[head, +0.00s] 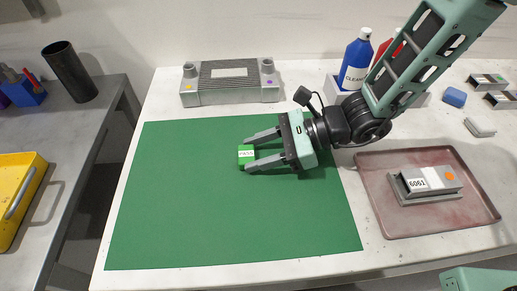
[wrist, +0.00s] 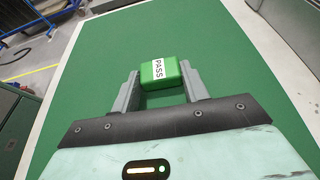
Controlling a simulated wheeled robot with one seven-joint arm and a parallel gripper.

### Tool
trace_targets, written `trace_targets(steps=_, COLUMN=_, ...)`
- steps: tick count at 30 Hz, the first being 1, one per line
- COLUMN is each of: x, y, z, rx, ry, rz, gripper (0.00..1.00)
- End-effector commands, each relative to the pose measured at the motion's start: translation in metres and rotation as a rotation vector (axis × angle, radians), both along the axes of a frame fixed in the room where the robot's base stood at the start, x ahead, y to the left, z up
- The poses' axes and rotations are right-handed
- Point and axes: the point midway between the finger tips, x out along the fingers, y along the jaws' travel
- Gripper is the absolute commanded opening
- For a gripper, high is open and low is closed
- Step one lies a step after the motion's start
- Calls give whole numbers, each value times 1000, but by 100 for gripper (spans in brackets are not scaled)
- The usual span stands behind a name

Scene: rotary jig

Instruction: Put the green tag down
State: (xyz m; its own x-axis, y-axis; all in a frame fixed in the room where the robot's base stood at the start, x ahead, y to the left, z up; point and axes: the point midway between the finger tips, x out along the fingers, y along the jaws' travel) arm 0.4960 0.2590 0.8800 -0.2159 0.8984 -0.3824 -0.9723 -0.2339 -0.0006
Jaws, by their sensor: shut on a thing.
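The green tag (head: 246,156) is a small green block with a white label reading PASS. My gripper (head: 247,152) is shut on it, with one finger on each side. In the wrist view the tag (wrist: 163,76) sits between the two grey fingertips of my gripper (wrist: 160,88), its label facing up. The tag is over the green mat (head: 190,220), towards the mat's upper middle. I cannot tell whether its underside touches the mat.
A grey jig (head: 230,92) stands behind the mat. A reddish tray (head: 440,216) with a metal block labelled 6061 (head: 418,184) lies to the right. A blue cleaner bottle (head: 355,60) stands at the back. The mat's left and front parts are clear.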

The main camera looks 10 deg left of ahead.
Motion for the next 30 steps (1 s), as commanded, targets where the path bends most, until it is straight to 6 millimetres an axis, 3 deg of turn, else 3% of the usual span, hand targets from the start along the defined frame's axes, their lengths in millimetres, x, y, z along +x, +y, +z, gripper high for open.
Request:
trace_targets(steps=2, x=0, y=0, z=-4, rx=0, ry=0, rz=0, gripper=23)
trace_targets(steps=3, x=0, y=0, z=-4, rx=0, ry=0, rz=0, gripper=47)
trace_targets(steps=5, x=0, y=0, z=-3, rx=0, ry=0, rz=0, gripper=64)
trace_targets(steps=6, x=0, y=0, z=-3, rx=0, ry=0, rz=0, gripper=66)
trace_targets(steps=17, x=0, y=-1, z=3, rx=0, ry=0, rz=0, gripper=66)
trace_targets(steps=30, x=20, y=-78, z=34, rx=0, ry=-1, rz=-6, gripper=66)
